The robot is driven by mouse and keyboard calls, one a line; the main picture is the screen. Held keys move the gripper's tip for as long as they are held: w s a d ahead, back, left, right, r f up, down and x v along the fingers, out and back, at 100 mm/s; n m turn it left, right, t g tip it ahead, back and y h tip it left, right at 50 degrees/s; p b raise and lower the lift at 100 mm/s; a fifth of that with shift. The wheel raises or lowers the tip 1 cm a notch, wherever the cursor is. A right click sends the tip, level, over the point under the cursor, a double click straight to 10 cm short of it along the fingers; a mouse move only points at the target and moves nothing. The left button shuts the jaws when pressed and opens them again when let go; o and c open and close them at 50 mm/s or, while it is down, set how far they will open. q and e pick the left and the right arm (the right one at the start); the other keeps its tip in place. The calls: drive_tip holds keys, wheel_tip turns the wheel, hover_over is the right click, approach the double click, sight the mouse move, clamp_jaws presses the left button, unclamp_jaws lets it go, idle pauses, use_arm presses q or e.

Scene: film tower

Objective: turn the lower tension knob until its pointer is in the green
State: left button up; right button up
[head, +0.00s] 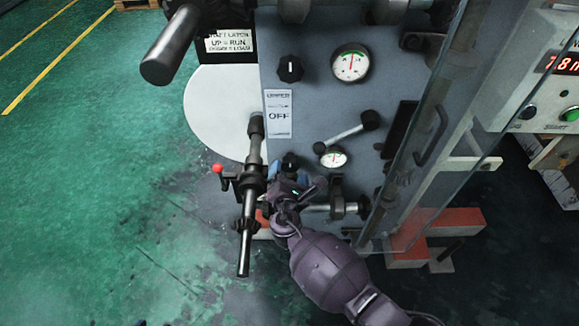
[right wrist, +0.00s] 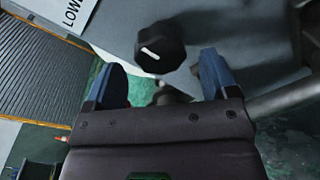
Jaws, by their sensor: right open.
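The lower tension knob (head: 290,160) is a small dark knob on the grey panel, partly covered by my right gripper (head: 297,178) in the head view. In the right wrist view the black faceted knob (right wrist: 161,50) carries a white pointer line. It sits just beyond and between the blue fingertips of my right gripper (right wrist: 160,62), which is open, with gaps showing on both sides. The lower gauge (head: 333,158) is a white dial right of the knob; its needle is too small to read against the green. My left gripper is not in view.
The upper knob (head: 289,68) and upper gauge (head: 350,64) are higher on the panel. A lever bar (head: 345,137) lies just above the lower gauge. A dark roller shaft (head: 254,180) stands left of my gripper. A clear door (head: 425,110) stands open at right.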

drive_tip(key=s+p, duration=0.1)
drive_tip(key=s, duration=0.6)
drive_tip(key=shift+s+r, duration=0.2)
drive_tip(key=shift+r, duration=0.2)
drive_tip(key=shift+a, duration=0.1)
